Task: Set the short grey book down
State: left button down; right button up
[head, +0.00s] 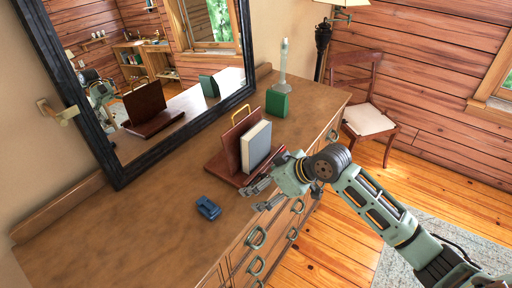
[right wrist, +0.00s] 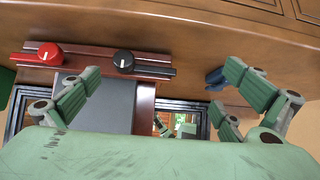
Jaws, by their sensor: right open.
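The grey book (head: 256,146) stands upright, pale page edges up, in a dark red wooden stand (head: 225,162) with a brass handle, on the dresser. My right gripper (head: 262,188) is open, low in front of the stand on its near side. In the right wrist view the grey book (right wrist: 106,104) shows beyond the open fingers of the right gripper (right wrist: 165,90), nearer the left finger, which partly overlaps it. I cannot tell whether a finger touches it. My left gripper is not in view.
The dresser top (head: 130,220) is clear at the left. A small blue object (head: 208,208) lies left of the stand. A green box (head: 277,103) and a pale bottle-like object (head: 283,62) stand farther back. A mirror (head: 120,168) lines the back; a chair (head: 368,120) stands beyond.

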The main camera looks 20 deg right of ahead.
jog(key=t, duration=0.2)
send_near(261, 142)
jog(key=shift+y, duration=0.3)
jog(key=x, duration=0.4)
jog(key=shift+w+f, duration=0.25)
jog(key=shift+f, duration=0.15)
jog(key=shift+w, duration=0.25)
jog(key=p+x, duration=0.3)
jog(key=x, duration=0.3)
jog(key=shift+s+a, duration=0.1)
jog(key=shift+w+a+f, duration=0.25)
jog(key=shift+w+f, duration=0.05)
jog(key=shift+f, duration=0.2)
jog(key=shift+c, duration=0.5)
jog(key=c, duration=0.9)
jog(key=shift+r, duration=0.1)
jog(key=shift+c, duration=1)
